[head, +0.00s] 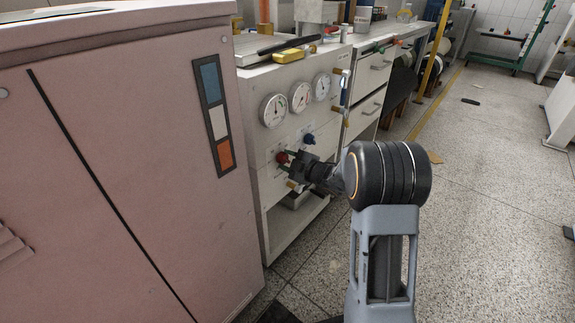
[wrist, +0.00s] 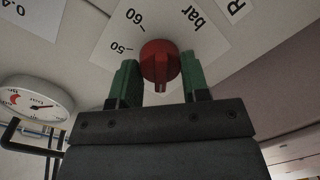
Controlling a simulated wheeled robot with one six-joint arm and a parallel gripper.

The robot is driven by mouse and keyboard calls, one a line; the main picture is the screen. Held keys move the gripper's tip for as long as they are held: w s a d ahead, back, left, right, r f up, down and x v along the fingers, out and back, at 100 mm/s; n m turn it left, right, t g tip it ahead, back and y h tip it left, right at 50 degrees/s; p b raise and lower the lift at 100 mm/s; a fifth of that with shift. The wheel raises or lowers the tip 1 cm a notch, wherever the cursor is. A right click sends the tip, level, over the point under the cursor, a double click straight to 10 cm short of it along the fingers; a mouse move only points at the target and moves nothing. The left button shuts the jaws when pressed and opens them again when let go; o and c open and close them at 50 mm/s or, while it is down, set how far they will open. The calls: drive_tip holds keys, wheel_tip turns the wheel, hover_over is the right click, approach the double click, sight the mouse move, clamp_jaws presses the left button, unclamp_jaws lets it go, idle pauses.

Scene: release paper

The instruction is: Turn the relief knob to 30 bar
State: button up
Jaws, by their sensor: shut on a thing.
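The red relief knob (wrist: 159,62) sits on a pale panel, with a white label (wrist: 120,32) behind it showing 50, 60 and "bar". The rest of the scale is hidden or out of view. My gripper (wrist: 160,78) has one green finger on each side of the knob and is shut on it. In the head view the red knob (head: 282,158) shows at the left of my gripper (head: 289,161), on the front of the bench below the gauges. I cannot tell the knob's exact setting.
A gauge (wrist: 38,103) shows at the wrist view's left. A large pink cabinet (head: 120,150) stands close on the left. The floor (head: 480,190) at right is mostly clear.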

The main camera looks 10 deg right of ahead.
drive_tip(key=shift+a+n, duration=0.15)
drive_tip(key=shift+n, duration=0.15)
drive_tip(key=o, duration=0.7)
drive_tip(key=shift+a, duration=0.1)
drive_tip(key=shift+o, duration=1.1)
drive_tip(key=shift+d, duration=0.2)
drive_tip(key=p+v, duration=0.3)
drive_tip(key=v, duration=1.1)
drive_tip(key=shift+p, duration=0.3)
drive_tip(key=shift+r, duration=0.1)
